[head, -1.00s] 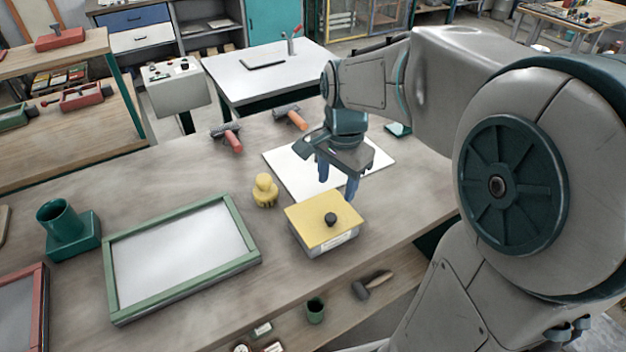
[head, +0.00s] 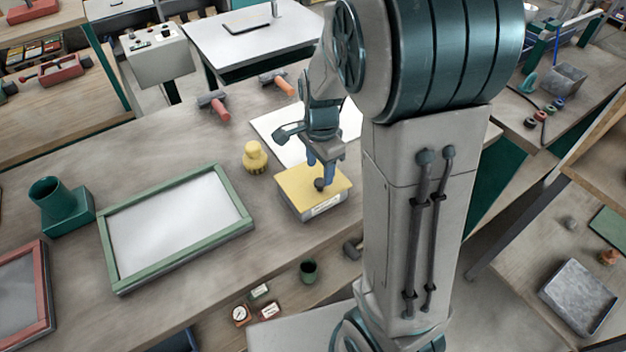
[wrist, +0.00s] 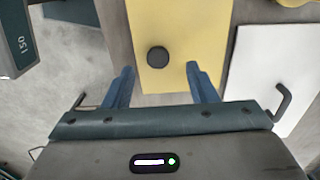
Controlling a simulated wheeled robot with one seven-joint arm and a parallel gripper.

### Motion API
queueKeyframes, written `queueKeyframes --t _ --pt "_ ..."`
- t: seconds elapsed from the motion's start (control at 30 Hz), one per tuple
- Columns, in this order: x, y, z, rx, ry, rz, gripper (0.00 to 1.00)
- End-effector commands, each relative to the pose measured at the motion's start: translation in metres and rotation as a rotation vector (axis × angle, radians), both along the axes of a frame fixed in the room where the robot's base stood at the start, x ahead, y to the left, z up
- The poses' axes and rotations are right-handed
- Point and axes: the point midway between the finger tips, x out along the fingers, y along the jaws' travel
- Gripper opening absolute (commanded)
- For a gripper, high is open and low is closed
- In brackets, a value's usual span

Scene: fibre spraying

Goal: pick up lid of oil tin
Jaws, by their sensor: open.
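The oil tin (head: 326,206) is a low box with a pale side and label, standing on the workbench. Its flat yellow lid (head: 297,188) lies on top, with a round black knob (head: 319,184) in the middle. My gripper (head: 320,175) is over the lid, with its blue fingers pointing down near the knob. In the wrist view the lid (wrist: 185,25) and knob (wrist: 157,56) show ahead of my open gripper (wrist: 160,75), the knob lying between the lines of the two fingers. Nothing is held. I cannot tell the exact height of the fingertips above the lid.
A yellow brush-like object (head: 255,158) stands just behind and left of the tin. A green-framed screen (head: 175,230) lies to the left.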

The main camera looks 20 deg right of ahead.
Motion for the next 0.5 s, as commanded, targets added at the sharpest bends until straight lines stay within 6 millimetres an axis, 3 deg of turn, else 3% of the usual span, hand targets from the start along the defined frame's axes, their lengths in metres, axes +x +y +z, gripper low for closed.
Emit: queueKeyframes --t 0.23,0.5 --pt "-0.003 -0.001 -0.035 -0.001 0.005 -0.002 0.52" --pt "-0.003 -0.001 -0.041 0.000 0.001 0.000 0.52"
